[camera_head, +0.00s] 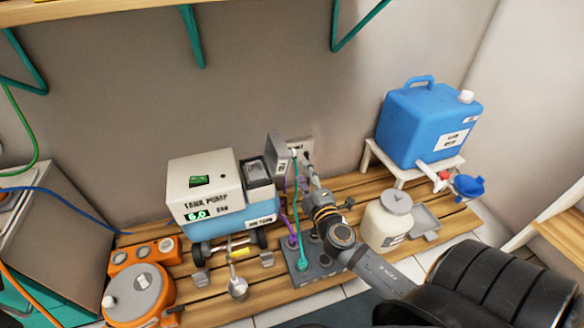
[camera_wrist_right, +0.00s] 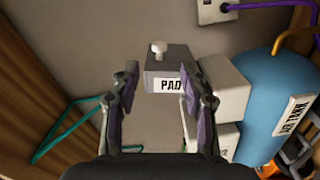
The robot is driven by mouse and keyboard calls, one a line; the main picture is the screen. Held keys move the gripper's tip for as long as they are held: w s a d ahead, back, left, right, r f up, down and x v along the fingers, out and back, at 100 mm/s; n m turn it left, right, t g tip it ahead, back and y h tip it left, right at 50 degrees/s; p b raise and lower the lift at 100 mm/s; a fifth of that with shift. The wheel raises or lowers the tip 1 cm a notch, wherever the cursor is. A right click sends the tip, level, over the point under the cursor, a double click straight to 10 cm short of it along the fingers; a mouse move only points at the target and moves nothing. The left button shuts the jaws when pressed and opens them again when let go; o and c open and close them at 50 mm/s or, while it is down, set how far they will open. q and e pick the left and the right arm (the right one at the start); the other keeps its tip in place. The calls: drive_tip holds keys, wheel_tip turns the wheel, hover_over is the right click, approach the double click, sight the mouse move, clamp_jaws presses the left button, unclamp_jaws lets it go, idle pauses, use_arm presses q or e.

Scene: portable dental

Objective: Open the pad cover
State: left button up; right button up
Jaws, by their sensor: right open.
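In the right wrist view a grey box (camera_wrist_right: 172,58) carries a white label reading PAD (camera_wrist_right: 169,85). A pale round knob (camera_wrist_right: 158,49) stands on the box. My right gripper (camera_wrist_right: 158,80) is open, with its two fingers apart and the PAD box framed between them. I cannot tell whether either finger touches the box. In the head view my right arm (camera_head: 377,271) reaches in from the lower right, towards the right of the tank pump; the PAD lettering cannot be read there. My left gripper is not in view.
The white tank pump (camera_head: 205,178) and the blue air tank (camera_head: 265,212) stand on the slatted wooden surface (camera_head: 300,293). A green hose (camera_head: 300,235) and purple cable run close to my right arm. A white jar (camera_head: 383,227) and a blue container (camera_head: 420,125) stand to its right.

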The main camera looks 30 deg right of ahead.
sight(293, 153)
drive_tip(key=x, duration=1)
drive_tip(key=shift+w, duration=0.25)
clamp_jaws()
